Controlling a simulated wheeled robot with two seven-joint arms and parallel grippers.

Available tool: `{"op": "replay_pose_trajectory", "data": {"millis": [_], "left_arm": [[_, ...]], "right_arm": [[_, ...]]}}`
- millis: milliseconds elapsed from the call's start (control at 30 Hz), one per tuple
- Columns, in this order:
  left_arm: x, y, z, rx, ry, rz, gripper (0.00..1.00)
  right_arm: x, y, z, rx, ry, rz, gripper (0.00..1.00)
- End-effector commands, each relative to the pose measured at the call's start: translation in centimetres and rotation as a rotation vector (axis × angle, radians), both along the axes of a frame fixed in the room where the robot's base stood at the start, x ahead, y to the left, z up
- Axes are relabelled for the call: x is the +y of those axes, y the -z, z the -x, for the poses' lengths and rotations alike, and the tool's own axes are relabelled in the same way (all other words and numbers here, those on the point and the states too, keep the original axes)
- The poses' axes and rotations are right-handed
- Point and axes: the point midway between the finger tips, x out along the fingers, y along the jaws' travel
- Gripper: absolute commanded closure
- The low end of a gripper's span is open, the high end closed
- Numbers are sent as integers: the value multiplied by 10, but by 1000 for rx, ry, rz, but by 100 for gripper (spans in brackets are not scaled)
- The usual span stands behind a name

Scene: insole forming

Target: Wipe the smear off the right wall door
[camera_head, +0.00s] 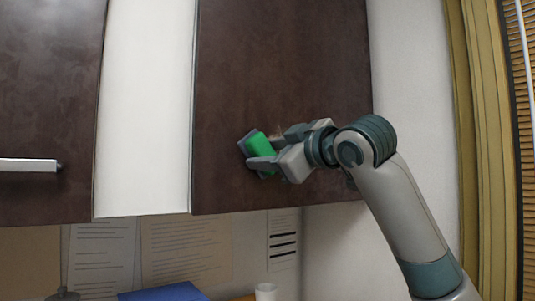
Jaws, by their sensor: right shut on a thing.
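The right wall door (300,60) is a dark brown cabinet panel in the upper middle of the head view. My right gripper (262,152) is in front of its lower part, shut on a green block with a grey face (259,145), which looks like a sponge. The grey face is turned to the door and looks at or very close to it; I cannot tell for certain if they touch. A small pale brownish mark (277,131) shows just above the gripper, perhaps part of the smear; the gripper hides the area around it. My left gripper is not in view.
A second dark door (50,90) with a silver handle (28,165) is at the left, past a pale panel (146,110). A yellowish frame (485,120) stands at the right.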

Motion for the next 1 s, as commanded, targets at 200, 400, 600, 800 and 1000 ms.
{"op": "replay_pose_trajectory", "data": {"millis": [200,400,600,800,1000], "left_arm": [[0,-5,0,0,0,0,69],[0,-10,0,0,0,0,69],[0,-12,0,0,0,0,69],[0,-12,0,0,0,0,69],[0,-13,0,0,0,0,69]], "right_arm": [[-12,-1,-8,1,1,-1,76],[-25,-1,-16,1,1,-2,76],[-30,-1,-19,0,0,0,76],[-31,0,-20,0,0,0,76],[-32,-1,-21,1,1,0,76]]}}
